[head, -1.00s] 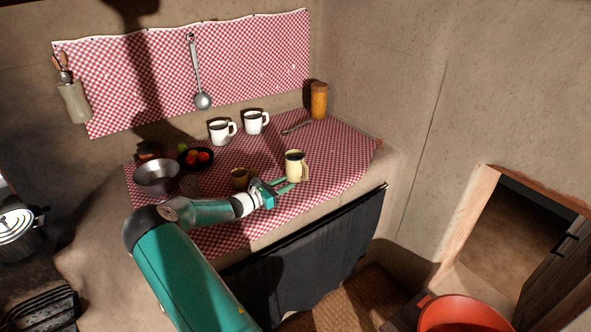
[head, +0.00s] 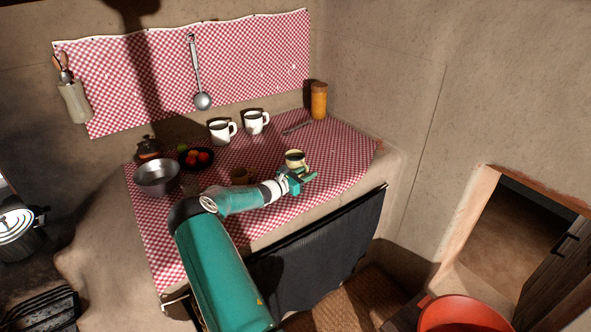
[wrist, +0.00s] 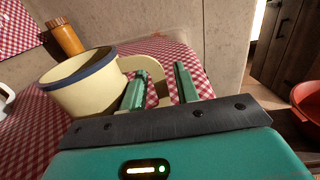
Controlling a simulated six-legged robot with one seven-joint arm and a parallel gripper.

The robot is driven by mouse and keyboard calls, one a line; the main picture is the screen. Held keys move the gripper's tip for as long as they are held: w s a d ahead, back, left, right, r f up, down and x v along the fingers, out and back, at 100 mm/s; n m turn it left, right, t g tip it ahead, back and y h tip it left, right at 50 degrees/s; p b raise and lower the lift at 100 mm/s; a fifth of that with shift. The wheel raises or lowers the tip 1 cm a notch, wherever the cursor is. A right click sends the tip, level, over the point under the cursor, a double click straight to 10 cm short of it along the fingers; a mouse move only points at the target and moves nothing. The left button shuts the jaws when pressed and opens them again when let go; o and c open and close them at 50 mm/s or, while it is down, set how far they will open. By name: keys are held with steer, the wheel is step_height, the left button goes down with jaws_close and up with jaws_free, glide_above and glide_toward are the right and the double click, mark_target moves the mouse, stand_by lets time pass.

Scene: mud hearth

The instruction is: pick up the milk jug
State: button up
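The milk jug, a cream enamel vessel with a dark rim (head: 295,157), stands upright on the red checked cloth. It also shows at the left of the wrist view (wrist: 85,84), with its handle on the right side. My gripper (head: 309,176) is in front of the jug and hides its lower part in the head view. In the wrist view my gripper (wrist: 160,85) is open. Its left finger overlaps the handle in the picture, and the handle's outer part shows between the fingers. I cannot tell whether a finger touches it.
Two white mugs (head: 221,132) stand behind, and an orange jar (head: 318,101) is at the back right. A brown cup (head: 240,176) stands left of the jug, close to my arm. A metal bowl (head: 157,178) and fruit bowl (head: 182,161) are farther left. The counter's right part is clear.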

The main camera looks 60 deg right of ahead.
jaws_close()
steer(key=shift+r, duration=0.1)
stand_by(1.2)
